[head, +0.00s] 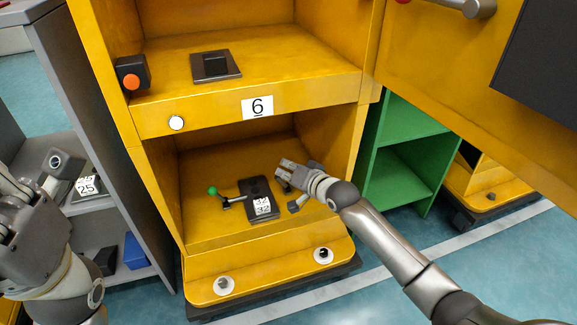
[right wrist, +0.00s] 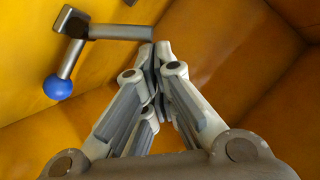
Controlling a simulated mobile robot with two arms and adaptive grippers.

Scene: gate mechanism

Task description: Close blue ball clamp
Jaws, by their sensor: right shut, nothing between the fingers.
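The blue ball clamp (right wrist: 108,32) shows in the right wrist view at upper left, a grey bar with a short cross arm ending in a blue ball (right wrist: 58,87). My right gripper (right wrist: 160,52) is shut and empty, its fingertips close to the bar's right end; I cannot tell if they touch. In the head view my right gripper (head: 284,168) is inside the lower yellow compartment, and I cannot make out the blue ball there. The green ball clamp (head: 213,190) stands on the left of a dark plate (head: 260,200). My left gripper is partly cut off at the left edge.
Yellow compartment walls (head: 345,145) stand close around my right gripper. Above is a shelf labelled 6 (head: 257,107) with a dark plate and an orange button (head: 132,73). An open yellow door (head: 450,70) hangs at upper right. A grey shelf (head: 130,200) stands at left.

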